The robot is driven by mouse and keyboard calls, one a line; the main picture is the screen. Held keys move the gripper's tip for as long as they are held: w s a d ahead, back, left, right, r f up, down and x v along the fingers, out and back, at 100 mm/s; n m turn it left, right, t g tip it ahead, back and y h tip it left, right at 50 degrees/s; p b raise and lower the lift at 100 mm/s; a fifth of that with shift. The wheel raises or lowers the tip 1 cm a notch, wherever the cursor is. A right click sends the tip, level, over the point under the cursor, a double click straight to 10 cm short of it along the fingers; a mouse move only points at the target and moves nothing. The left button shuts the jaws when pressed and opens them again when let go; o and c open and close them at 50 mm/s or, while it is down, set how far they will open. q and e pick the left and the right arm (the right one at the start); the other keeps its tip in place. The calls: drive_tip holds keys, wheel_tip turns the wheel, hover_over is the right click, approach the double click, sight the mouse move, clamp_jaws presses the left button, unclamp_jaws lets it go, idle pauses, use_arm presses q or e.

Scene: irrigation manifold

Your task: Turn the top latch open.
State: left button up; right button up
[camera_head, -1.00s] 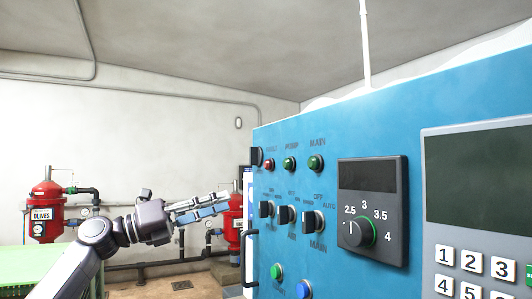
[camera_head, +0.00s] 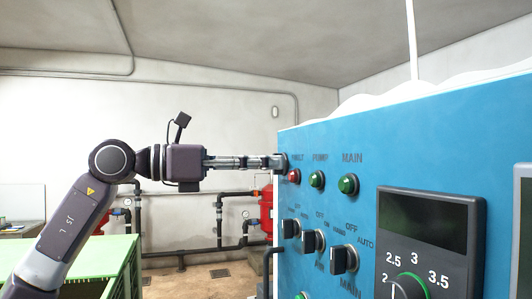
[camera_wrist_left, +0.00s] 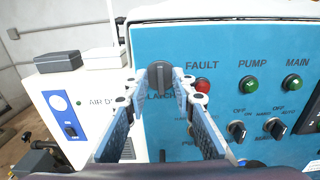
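The top latch (camera_wrist_left: 159,78) is a dark knob at the upper left corner of the blue panel (camera_wrist_left: 220,40), beside the red FAULT lamp. In the left wrist view it looks upright, with a partly covered label below. My left gripper (camera_wrist_left: 157,88) is open, with one finger on each side of the latch; I cannot tell whether they touch it. In the head view my left gripper (camera_head: 280,161) reaches the panel's left edge, and its fingers hide most of the latch. My right gripper is not in view.
The red FAULT lamp (camera_wrist_left: 202,85) is close to the right finger. Selector switches (camera_head: 312,241) and a large dial (camera_head: 408,286) are lower on the panel. A white box (camera_wrist_left: 60,115) stands left of the panel.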

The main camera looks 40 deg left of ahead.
use_arm(q)
drive_tip(key=shift+d, duration=0.1)
drive_tip(key=shift+w, duration=0.1)
drive_tip(key=c, duration=0.6)
clamp_jaws()
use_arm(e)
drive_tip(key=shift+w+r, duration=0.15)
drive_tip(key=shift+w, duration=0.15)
use_arm(q)
drive_tip(key=n+b, duration=0.1)
drive_tip(key=n, duration=0.8)
drive_tip(key=n+b, duration=0.1)
drive_tip(key=n, duration=0.7)
drive_tip(key=shift+a+f+n+b, duration=0.15)
drive_tip(key=shift+a+n+b, duration=0.05)
drive_tip(key=shift+n+b, duration=0.2)
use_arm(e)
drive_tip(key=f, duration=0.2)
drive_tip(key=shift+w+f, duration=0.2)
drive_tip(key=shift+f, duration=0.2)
